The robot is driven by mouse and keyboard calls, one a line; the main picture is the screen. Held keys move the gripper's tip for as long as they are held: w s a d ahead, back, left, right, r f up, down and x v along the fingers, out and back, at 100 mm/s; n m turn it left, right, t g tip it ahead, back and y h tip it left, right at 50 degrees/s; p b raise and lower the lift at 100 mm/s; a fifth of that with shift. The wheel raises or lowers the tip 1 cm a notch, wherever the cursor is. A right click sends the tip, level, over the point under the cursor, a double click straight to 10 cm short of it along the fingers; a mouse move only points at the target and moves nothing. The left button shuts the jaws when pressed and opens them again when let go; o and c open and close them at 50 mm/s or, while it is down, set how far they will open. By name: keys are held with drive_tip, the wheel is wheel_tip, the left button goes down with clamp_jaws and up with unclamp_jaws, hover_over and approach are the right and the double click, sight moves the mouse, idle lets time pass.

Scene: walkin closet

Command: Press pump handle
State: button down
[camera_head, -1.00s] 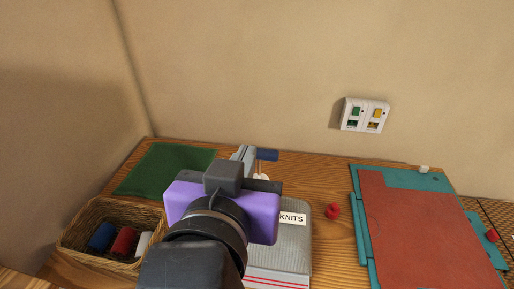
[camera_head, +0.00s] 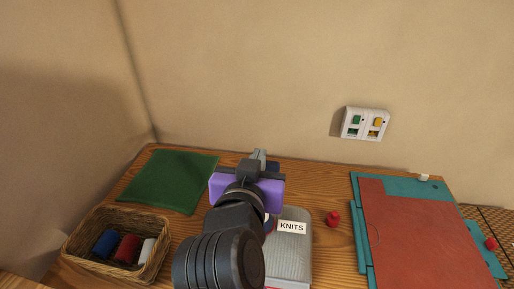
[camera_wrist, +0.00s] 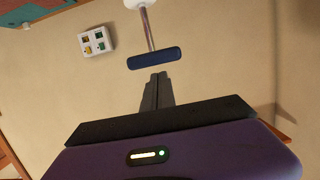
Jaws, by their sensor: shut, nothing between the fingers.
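The pump handle is a dark blue crossbar (camera_wrist: 155,57) on a thin metal rod with a white round end in the wrist view. In the head view, only a bit of the handle (camera_head: 273,167) shows behind my gripper (camera_head: 259,155). My gripper also shows in the wrist view (camera_wrist: 158,76); its fingers are shut and empty, and point at the handle's middle. A narrow gap shows between tips and bar; true distance is unclear. The grey bag labelled KNITS (camera_head: 294,253) lies below, and my arm hides its left side and most of the pump.
A wicker basket (camera_head: 156,262) with rolled cloths stands left, before a green cloth (camera_head: 168,180). A red knob-like piece (camera_head: 333,218) lies right of the bag. A teal and red panel (camera_head: 410,230) lies at right. A switch plate (camera_head: 365,123) is on the wall.

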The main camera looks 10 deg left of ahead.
drive_tip(key=shift+f, duration=0.35)
